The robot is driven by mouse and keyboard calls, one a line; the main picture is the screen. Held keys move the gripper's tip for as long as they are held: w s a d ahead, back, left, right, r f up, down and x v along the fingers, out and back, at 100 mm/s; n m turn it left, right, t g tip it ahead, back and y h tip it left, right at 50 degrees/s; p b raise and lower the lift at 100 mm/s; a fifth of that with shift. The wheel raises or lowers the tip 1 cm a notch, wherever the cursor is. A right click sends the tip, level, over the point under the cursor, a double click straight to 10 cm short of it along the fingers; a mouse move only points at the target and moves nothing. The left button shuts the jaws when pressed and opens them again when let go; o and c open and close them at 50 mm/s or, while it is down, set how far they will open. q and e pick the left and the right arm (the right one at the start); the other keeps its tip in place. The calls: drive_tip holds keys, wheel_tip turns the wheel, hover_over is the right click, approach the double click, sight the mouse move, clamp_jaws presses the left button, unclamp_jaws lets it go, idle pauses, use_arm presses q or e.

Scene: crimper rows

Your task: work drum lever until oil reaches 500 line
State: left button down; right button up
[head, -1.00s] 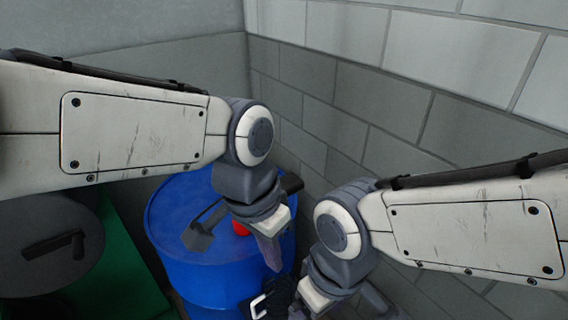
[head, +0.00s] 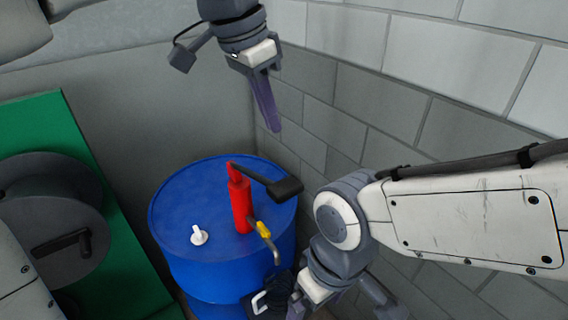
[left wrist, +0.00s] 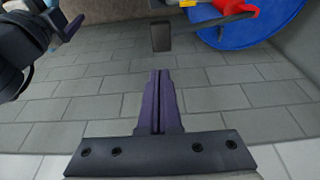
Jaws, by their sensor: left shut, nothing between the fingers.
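The blue drum (head: 185,210) stands in the middle of the head view. A red pump (head: 240,200) rises from its top, with a black lever (head: 284,188) reaching right and a yellow-banded spout (head: 265,232) bending down. My left gripper (head: 270,122) is shut and empty, above and apart from the lever. In the left wrist view its purple fingers (left wrist: 158,80) are together, with the lever's black end (left wrist: 160,37) beyond them. My right gripper (head: 330,300) is low beside the drum, by a dark object with a pale handle (head: 258,302). No oil or 500 line shows.
A white cap (head: 199,235) sits on the drum top. A grey reel (head: 50,210) with a crank lies at left by a green surface (head: 105,190). A block wall (head: 350,100) stands close behind and to the right.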

sight(289, 185)
use_arm(q)
drive_tip(key=x, duration=0.4)
drive_tip(key=p+x, duration=0.1)
drive_tip(key=x, duration=0.4)
drive_tip(key=a+p+x, duration=0.1)
drive_tip(key=x, duration=0.3)
drive_tip(key=shift+s+f, duration=0.3)
drive_tip(key=shift+f, duration=0.15)
use_arm(e)
wheel_tip(289, 185, up, 2)
use_arm(q)
drive_tip(key=shift+d, duration=0.1)
